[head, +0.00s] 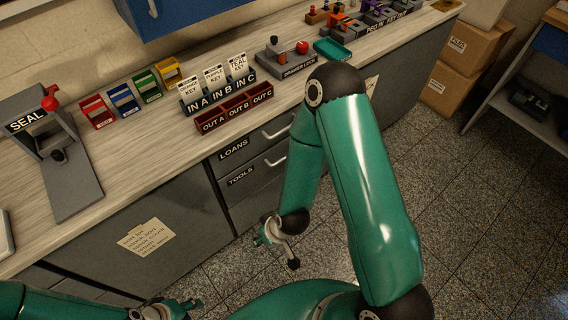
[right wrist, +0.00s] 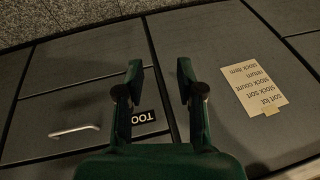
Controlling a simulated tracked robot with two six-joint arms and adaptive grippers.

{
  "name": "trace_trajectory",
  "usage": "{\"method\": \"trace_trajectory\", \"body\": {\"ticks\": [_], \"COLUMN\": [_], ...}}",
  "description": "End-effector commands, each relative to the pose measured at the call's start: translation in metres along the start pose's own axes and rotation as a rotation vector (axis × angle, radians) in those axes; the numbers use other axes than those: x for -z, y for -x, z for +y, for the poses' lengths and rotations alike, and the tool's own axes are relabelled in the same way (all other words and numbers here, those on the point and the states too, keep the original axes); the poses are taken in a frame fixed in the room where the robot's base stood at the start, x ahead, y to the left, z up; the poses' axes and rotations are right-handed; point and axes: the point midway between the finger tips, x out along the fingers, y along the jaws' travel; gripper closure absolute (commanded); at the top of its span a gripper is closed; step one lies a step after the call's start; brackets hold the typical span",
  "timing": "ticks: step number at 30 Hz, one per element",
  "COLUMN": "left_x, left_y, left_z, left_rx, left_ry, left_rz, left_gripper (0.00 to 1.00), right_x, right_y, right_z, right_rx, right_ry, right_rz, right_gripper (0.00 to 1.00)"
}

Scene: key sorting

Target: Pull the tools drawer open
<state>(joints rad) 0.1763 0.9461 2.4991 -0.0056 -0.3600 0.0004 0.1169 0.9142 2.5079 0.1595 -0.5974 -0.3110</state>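The tools drawer (head: 256,186) is a dark grey front below the loans drawer, flush with the cabinet, with a TOOLS label (head: 240,177) and a pale bar handle (head: 275,161). In the right wrist view the drawer appears upside down; its handle (right wrist: 75,131) is left of my right gripper (right wrist: 160,66), whose finger partly hides the label (right wrist: 146,121). The right gripper is open and empty, apart from the handle. In the head view it is low in front of the cabinet and partly unclear. My left gripper (head: 168,309) is at the bottom left, away from the drawer; its fingers are unclear.
The loans drawer (head: 262,135) is directly above, also closed. A paper note (head: 146,237) is on the cabinet door to the left. The counter (head: 135,150) holds key trays, coloured boxes and a SEAL press (head: 45,140). Tiled floor (head: 460,220) lies open to the right.

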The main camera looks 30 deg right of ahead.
Motion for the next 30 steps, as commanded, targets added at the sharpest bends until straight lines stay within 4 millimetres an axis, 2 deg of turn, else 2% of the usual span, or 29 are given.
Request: {"method": "trace_trajectory", "body": {"ticks": [1, 6, 11, 15, 18, 21, 25, 30], "left_x": [0.0, 0.0, 0.001, 0.001, 0.001, 0.001, 0.002, 0.002], "left_y": [-0.037, -0.102, -0.161, -0.207, -0.231, -0.248, -0.258, -0.26], "left_z": [-0.013, -0.037, -0.058, -0.075, -0.084, -0.089, -0.093, -0.094], "left_rx": [0.0, 0.0, 0.0, 0.0, 0.0, 0.0, 0.0, 0.0], "left_ry": [0.001, 0.001, 0.001, 0.001, 0.001, 0.0, 0.0, 0.0], "left_rz": [-0.001, -0.001, -0.001, -0.001, 0.0, 0.0, 0.0, 0.0], "left_gripper": [0.6, 0.6, 0.6, 0.6, 0.6, 0.6, 0.6, 0.6], "right_x": [0.007, 0.048, 0.077, 0.089, 0.091, 0.091, 0.09, 0.096], "right_y": [-0.033, -0.071, -0.084, -0.078, -0.068, -0.058, -0.046, -0.042], "right_z": [0.011, 0.047, 0.081, 0.105, 0.116, 0.121, 0.125, 0.131], "right_rx": [-0.045, -0.295, -0.618, -0.93, -1.126, -1.276, -1.391, -1.433], "right_ry": [0.073, 0.358, 0.628, 0.832, 0.94, 1.014, 1.066, 1.081], "right_rz": [0.069, 0.281, 0.389, 0.39, 0.346, 0.291, 0.233, 0.207], "right_gripper": [0.63, 0.63, 0.63, 0.63, 0.63, 0.63, 0.63, 0.63]}}
